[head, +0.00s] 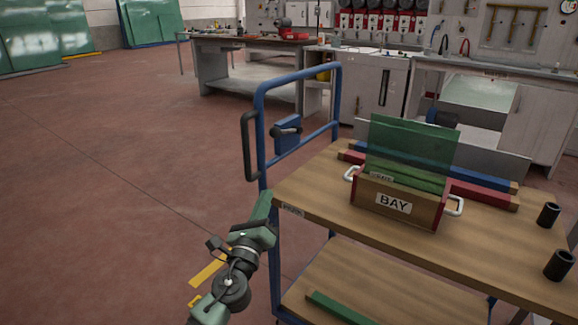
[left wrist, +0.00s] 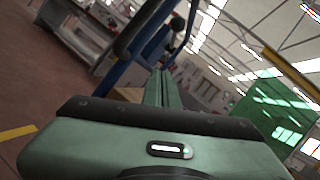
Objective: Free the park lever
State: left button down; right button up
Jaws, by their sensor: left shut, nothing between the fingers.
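The park lever (head: 287,131) is a dark lever with a rounded end on a blue plate, fixed to the blue tubular frame (head: 262,92) at the cart's left end. A dark, rounded part, seemingly the lever (left wrist: 177,24), also shows beyond my fingers in the left wrist view. My left gripper (head: 265,203) is green and shut, with nothing between its fingers. It is beside the cart's near left corner, below the lever and apart from it. Its closed fingers point up towards the frame in the left wrist view (left wrist: 163,85). My right gripper is in neither view.
The wooden cart top (head: 330,195) holds a box marked BAY (head: 395,203) with green glass standing in it (head: 410,145). Two dark cylinders (head: 548,214) stand at the right. A dark handle (head: 250,147) sticks out left of the frame. Open red floor (head: 110,160) lies to the left.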

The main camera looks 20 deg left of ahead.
pick_arm(q)
jog(key=shift+s+d+r+m+t, duration=0.1)
jog(key=shift+d+r+m+t, duration=0.1)
jog(key=shift+r, duration=0.3)
jog(key=shift+s+d+r+m+t, duration=0.1)
jog(key=shift+d+r+m, duration=0.1)
jog(key=shift+r, duration=0.3)
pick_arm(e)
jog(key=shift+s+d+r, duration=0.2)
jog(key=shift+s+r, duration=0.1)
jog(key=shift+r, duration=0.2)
pick_arm(q)
jog(key=a+r+x, duration=0.1)
jog(key=r+x, duration=0.1)
jog(key=x, duration=1.1)
jog(key=shift+s, duration=0.45)
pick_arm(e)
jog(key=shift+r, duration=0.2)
pick_arm(q)
jog(key=shift+a, duration=0.1)
